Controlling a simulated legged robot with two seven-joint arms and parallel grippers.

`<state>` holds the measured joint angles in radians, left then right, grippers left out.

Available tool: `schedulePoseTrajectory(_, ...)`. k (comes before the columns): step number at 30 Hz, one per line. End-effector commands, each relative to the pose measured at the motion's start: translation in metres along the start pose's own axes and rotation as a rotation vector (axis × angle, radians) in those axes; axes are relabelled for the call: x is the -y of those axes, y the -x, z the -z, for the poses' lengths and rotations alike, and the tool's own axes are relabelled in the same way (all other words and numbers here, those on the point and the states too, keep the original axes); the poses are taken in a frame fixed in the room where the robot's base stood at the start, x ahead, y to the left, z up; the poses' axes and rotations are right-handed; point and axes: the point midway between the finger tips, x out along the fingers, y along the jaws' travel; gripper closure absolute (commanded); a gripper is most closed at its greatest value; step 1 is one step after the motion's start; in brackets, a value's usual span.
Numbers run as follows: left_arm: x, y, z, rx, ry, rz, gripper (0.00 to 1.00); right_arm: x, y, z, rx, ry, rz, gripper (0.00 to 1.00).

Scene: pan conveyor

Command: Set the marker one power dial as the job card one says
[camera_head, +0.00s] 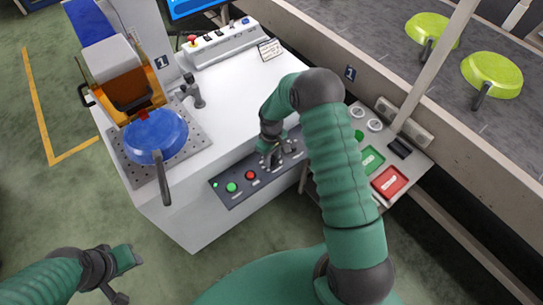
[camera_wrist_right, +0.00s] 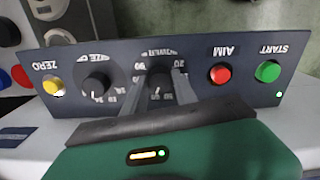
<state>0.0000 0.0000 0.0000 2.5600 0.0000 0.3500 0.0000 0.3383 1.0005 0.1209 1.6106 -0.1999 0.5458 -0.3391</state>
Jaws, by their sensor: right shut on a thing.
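The marker one control panel (camera_head: 222,197) is a dark strip on the front of the white machine (camera_head: 180,208). My right gripper (camera_head: 271,157) is over its right part. In the right wrist view the panel (camera_wrist_right: 120,62) appears upside down. There my right gripper (camera_wrist_right: 161,88) is shut on a black dial (camera_wrist_right: 160,72), whose label is partly hidden and hard to read. A second black dial (camera_wrist_right: 96,83) is beside it. A small white job card (camera_head: 270,49) stands at the back; its writing is too small to read. My left gripper (camera_head: 122,277) is open and empty.
A red button (camera_wrist_right: 220,73), a green START button (camera_wrist_right: 267,70) and a yellow ZERO button (camera_wrist_right: 53,85) flank the dials. A blue pan (camera_head: 156,132) sits on the perforated plate. Green pans (camera_head: 491,73) lie on the conveyor.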

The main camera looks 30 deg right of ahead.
Motion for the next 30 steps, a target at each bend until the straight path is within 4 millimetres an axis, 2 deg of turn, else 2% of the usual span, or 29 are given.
schedulePoseTrajectory(1, 0.0, 0.0016, 0.0004, 0.0, 0.0, 0.0, 0.64, -0.0028, 0.0031, 0.0052, -0.015, 0.017, -0.007, 1.0)
schedulePoseTrajectory(21, 0.0, 0.0029, 0.0007, 0.0, 0.0, 0.0, 0.64, -0.0019, 0.0022, 0.0061, -0.016, 0.076, -0.007, 1.0)
schedulePoseTrajectory(22, 0.0, 0.0029, 0.0007, 0.0, 0.0, 0.0, 0.64, -0.0018, 0.0022, 0.0062, -0.016, 0.076, -0.007, 0.63)
schedulePoseTrajectory(26, 0.0, 0.0029, 0.0007, 0.0, 0.0, 0.0, 0.64, -0.0011, 0.0015, 0.0044, -0.012, 0.076, -0.005, 0.46)
schedulePoseTrajectory(30, 0.0, 0.0029, 0.0007, 0.0, 0.0, 0.0, 0.64, -0.0005, 0.0013, 0.0028, -0.009, 0.076, -0.003, 0.45)
